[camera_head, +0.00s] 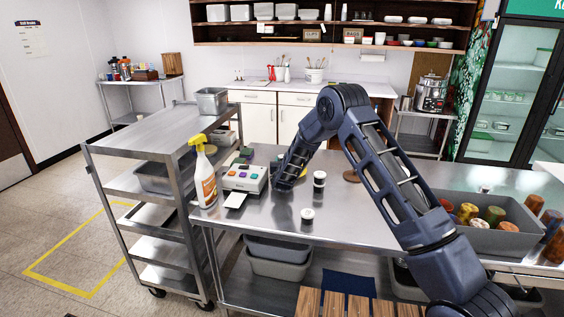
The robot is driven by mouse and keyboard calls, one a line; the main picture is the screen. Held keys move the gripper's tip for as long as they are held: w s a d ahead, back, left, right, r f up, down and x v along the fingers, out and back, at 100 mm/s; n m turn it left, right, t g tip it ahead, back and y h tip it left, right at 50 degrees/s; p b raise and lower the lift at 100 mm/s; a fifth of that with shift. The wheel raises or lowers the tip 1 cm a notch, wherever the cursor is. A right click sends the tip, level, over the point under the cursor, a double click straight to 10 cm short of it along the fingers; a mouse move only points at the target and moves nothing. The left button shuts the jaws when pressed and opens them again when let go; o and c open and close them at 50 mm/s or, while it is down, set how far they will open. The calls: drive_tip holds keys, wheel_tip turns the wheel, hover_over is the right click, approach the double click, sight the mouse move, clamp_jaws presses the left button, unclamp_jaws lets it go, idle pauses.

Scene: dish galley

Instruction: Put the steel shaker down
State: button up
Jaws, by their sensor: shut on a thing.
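My arm reaches over the steel worktable (265,222), and its far end comes down close to the tabletop beside the white boxy device. I cannot make out my gripper's fingers; they seem hidden behind the arm's own links. I cannot pick out the steel shaker, so what my gripper holds does not show.
A white device with coloured buttons (244,178) and a spray bottle (204,178) stand at the table's left end. A grey bin (511,240) of several coloured jars is at the right. A steel cart (143,141) adjoins the left. The table's middle front is clear.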

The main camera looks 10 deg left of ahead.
drive_tip(key=shift+f, duration=0.55)
drive_tip(key=o, duration=1)
drive_tip(key=shift+s+r, duration=0.15)
drive_tip(key=shift+r, duration=0.45)
drive_tip(key=v, duration=1.1)
drive_tip(key=shift+s+d, duration=0.2)
drive_tip(key=shift+s, duration=0.15)
